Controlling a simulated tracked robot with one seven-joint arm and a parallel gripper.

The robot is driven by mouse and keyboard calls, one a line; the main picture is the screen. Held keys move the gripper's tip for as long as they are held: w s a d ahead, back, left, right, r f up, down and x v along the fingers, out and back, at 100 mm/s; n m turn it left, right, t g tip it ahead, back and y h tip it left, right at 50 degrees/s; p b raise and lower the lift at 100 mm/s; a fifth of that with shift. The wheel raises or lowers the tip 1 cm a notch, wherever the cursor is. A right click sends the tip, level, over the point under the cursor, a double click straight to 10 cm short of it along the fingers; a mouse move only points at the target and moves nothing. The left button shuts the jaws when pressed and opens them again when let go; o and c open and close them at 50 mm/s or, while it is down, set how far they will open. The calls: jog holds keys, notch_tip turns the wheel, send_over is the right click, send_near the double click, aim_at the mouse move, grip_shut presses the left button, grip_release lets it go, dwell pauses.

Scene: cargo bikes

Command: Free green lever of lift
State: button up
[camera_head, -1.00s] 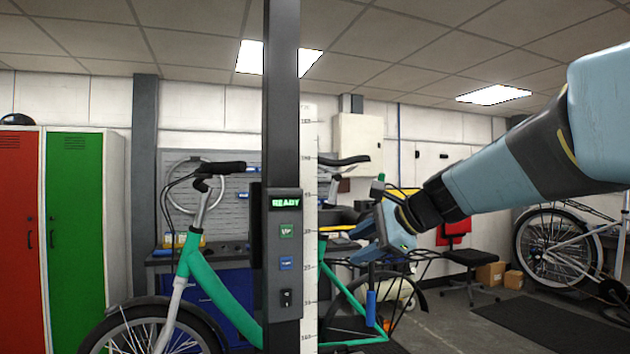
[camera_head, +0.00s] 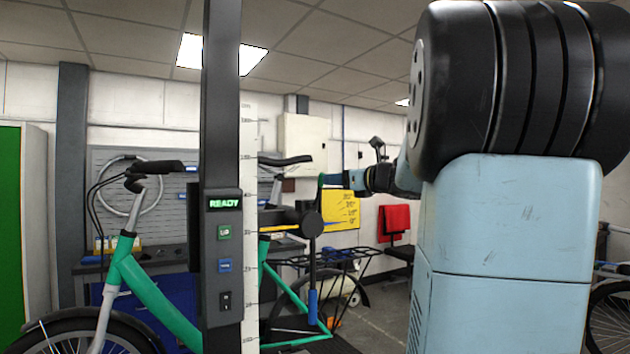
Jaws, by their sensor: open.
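The lift's dark column (camera_head: 222,110) stands left of centre, with a control box (camera_head: 224,250) that reads READY. Right of it is the lift's arm with a round black clamp joint (camera_head: 312,223). A small green lever end (camera_head: 321,180) shows above that joint. My arm hides the space to the right.
A green bicycle (camera_head: 150,290) stands behind the column. A blue handle (camera_head: 313,306) hangs below the joint. Some floor is clear at centre right.

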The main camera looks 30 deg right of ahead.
jog(key=x, duration=0.8)
jog(key=shift+w, duration=0.25)
grip_shut()
